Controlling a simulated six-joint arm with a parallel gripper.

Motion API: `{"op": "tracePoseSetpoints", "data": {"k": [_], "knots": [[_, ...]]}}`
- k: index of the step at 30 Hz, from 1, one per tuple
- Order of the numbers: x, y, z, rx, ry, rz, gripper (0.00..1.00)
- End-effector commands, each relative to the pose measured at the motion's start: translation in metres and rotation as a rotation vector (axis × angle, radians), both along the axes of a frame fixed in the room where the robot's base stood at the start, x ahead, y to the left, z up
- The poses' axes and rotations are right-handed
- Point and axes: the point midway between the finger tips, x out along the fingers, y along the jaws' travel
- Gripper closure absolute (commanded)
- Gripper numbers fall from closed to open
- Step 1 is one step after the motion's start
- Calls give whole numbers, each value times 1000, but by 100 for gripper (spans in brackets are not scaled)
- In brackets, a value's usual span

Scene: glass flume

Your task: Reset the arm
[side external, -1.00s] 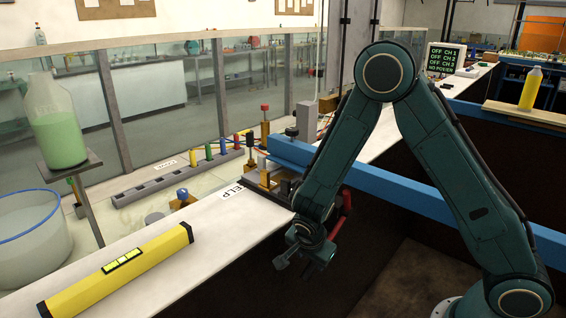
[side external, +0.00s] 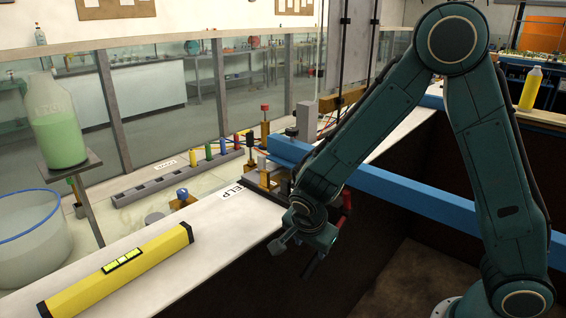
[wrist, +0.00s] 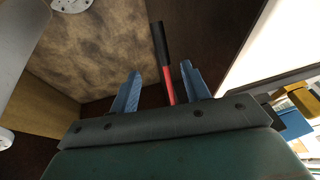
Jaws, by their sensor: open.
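My gripper (side external: 314,262) hangs beside the front edge of the white bench top, over the dark space below. In the wrist view its two blue fingers (wrist: 160,72) are spread apart. A red rod with a black end (wrist: 164,62) shows between them in that picture; I cannot tell how far beyond the fingers it lies. A red and black piece (side external: 346,202) also shows just right of my wrist in the side view. I see nothing clamped in the fingers.
A yellow spirit level (side external: 150,258) lies on the white ledge (side external: 215,235). A blue beam (side external: 400,196) runs behind my arm. A bottle of green liquid (side external: 56,125) stands on a small raised plate at left. A glass tank runs along the back.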

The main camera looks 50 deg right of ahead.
Motion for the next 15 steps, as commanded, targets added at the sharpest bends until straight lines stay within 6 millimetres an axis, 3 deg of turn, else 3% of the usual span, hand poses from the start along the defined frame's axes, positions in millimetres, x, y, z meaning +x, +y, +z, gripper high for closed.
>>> {"op": "tracePoseSetpoints", "data": {"k": [8, 15], "knots": [[-1, -1, 4, 4, 2, 13, 53], [-8, -4, 31, 28, 21, 112, 53]]}}
